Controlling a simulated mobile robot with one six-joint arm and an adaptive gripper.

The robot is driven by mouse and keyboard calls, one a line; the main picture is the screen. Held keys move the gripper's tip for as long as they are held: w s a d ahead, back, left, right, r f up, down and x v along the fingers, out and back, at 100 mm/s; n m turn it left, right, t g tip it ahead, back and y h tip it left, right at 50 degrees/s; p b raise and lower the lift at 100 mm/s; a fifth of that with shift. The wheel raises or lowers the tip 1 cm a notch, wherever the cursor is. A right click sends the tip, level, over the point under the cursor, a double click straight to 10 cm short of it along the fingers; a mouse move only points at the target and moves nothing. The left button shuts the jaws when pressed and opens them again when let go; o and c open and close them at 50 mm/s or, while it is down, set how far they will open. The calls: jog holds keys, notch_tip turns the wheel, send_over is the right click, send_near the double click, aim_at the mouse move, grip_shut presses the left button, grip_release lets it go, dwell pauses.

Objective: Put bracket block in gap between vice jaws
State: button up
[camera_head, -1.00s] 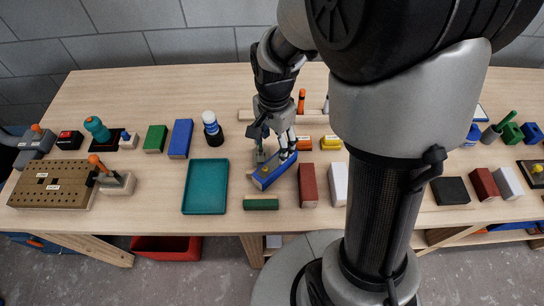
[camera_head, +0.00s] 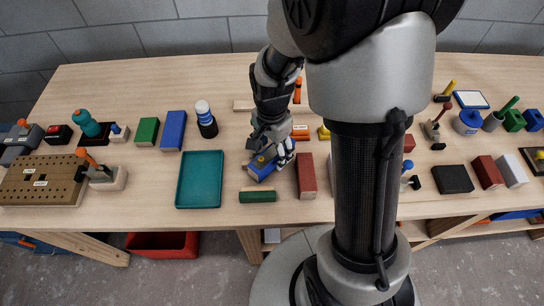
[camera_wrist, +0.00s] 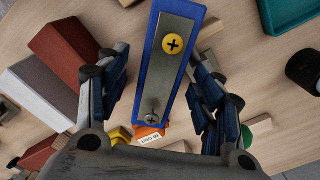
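The blue block with a metal plate and a yellow screw head, apparently the bracket block (camera_head: 262,166), lies on the bench in front of the arm. In the wrist view the blue block (camera_wrist: 153,60) runs from the top edge down between my fingers. My gripper (camera_head: 275,152) is low over it. In the wrist view my gripper (camera_wrist: 160,95) is open, with one finger on each side of the block; a gap shows on the left, and contact on the right cannot be told. A grey device with an orange knob, apparently the vice (camera_head: 22,142), stands at the far left; its jaw gap is unclear.
A red block (camera_head: 306,175) stands close right of the blue block, and a green piece (camera_head: 257,196) lies in front. A teal tray (camera_head: 200,180) is to the left. A perforated board (camera_head: 45,182) and a grey block with an orange-topped handle (camera_head: 107,177) are further left.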

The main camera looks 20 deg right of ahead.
jog(key=c, duration=1.3)
jog(key=shift+c, duration=0.2)
jog(key=shift+r, duration=0.15)
